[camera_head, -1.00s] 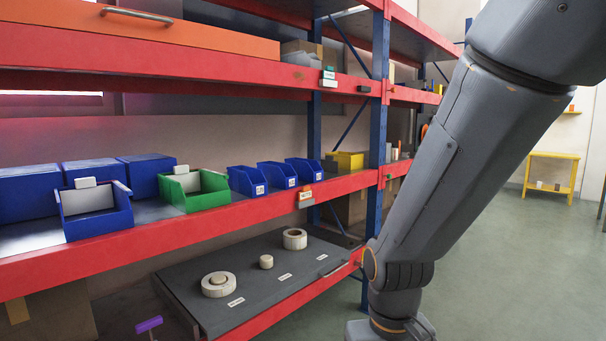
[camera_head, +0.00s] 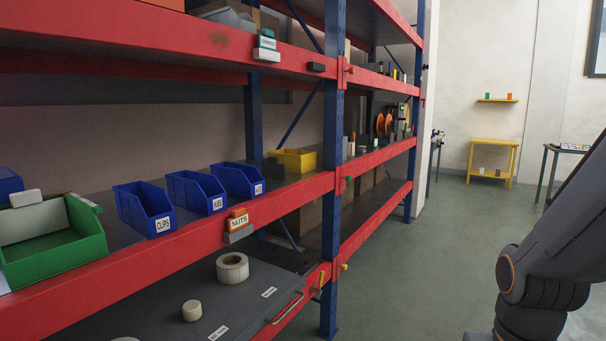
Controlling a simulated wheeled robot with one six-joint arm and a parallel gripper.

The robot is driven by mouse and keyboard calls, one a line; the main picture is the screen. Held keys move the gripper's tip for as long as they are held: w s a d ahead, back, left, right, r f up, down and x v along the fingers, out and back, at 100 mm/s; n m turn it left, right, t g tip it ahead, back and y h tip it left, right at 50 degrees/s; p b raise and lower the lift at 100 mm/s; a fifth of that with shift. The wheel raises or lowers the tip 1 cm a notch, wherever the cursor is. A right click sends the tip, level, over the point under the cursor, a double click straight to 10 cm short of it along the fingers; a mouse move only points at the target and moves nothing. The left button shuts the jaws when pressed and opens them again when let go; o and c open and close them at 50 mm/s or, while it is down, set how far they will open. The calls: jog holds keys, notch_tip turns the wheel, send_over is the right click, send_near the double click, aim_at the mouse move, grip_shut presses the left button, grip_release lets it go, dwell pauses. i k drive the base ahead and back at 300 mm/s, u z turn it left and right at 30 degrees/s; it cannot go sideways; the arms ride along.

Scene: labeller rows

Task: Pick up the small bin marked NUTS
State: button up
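Three small blue bins stand in a row on the middle shelf. The left bin (camera_head: 140,204) has a white label that seems to read CLIPS. The middle bin (camera_head: 190,187) has a short label that I cannot read surely. The right bin (camera_head: 236,178) has a label too small to read. A tag reading NUTS (camera_head: 238,221) sits on the red shelf edge, below and in front of the middle and right bins. I cannot tell which bin is marked NUTS. My gripper is out of view; only my arm shows at the lower right.
A larger green bin (camera_head: 70,252) stands left of the row, and a yellow bin (camera_head: 297,162) stands beyond it. A blue upright (camera_head: 332,200) rises at the shelf's right. The floor (camera_head: 420,270) to the right is open.

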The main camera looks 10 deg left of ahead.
aim_at(244, 181)
jog(key=z, duration=0.2)
jog(key=i, duration=1.35)
jog(key=u, duration=0.75)
jog(key=i, duration=0.95)
jog(key=u, duration=0.85)
